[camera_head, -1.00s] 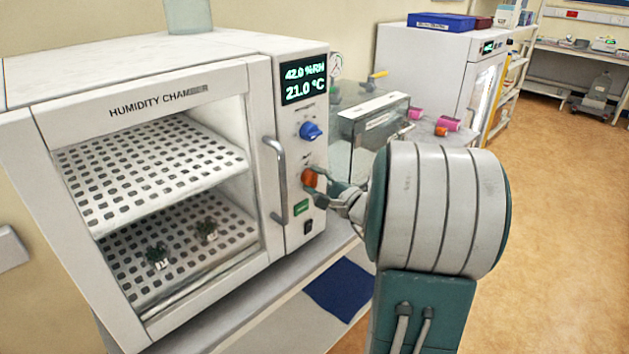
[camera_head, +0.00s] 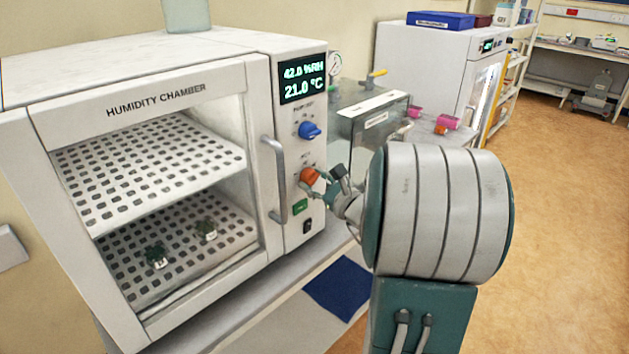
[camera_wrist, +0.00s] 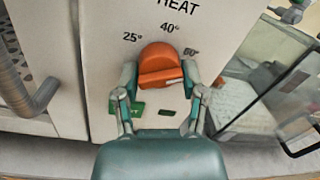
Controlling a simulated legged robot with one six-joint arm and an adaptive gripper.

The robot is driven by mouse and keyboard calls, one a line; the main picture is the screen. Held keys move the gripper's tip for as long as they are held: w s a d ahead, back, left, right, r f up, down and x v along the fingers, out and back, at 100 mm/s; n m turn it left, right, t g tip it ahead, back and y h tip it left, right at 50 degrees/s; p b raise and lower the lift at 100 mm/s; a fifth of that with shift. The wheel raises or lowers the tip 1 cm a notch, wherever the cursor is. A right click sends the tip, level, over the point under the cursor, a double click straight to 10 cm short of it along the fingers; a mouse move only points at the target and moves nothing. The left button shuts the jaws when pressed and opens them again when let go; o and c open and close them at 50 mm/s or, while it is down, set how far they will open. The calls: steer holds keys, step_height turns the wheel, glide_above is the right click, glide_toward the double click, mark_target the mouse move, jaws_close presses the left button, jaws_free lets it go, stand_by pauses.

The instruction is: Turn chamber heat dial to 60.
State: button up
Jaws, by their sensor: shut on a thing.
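The orange heat dial (camera_head: 309,176) is on the right-hand panel of the white humidity chamber (camera_head: 160,100), below a blue knob (camera_head: 309,131). In the wrist view the heat dial (camera_wrist: 160,58) sits under the word HEAT, with 25°, 40° and 60° marked around it. A short pale mark shows at the lower right of its grip; I cannot tell which number it is set to. My gripper (camera_wrist: 159,78) is shut on the dial, one finger on each side. In the head view my gripper (camera_head: 323,182) reaches in from the right.
The chamber display (camera_head: 303,78) reads 42.0 %RH and 21.0 °C. A metal door handle (camera_head: 276,180) stands out left of the panel. A green button (camera_head: 300,206) and a black switch (camera_head: 307,226) are below the dial. A clear-sided box (camera_head: 372,125) stands behind my gripper.

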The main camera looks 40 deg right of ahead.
steer(key=shift+a, duration=0.1)
stand_by(0.5)
steer(key=o, duration=1.1)
steer(key=shift+a, duration=0.1)
steer(key=shift+o, duration=0.2)
steer(key=s, duration=1.2)
steer(key=shift+d+f, duration=0.35)
steer(key=shift+f, duration=0.1)
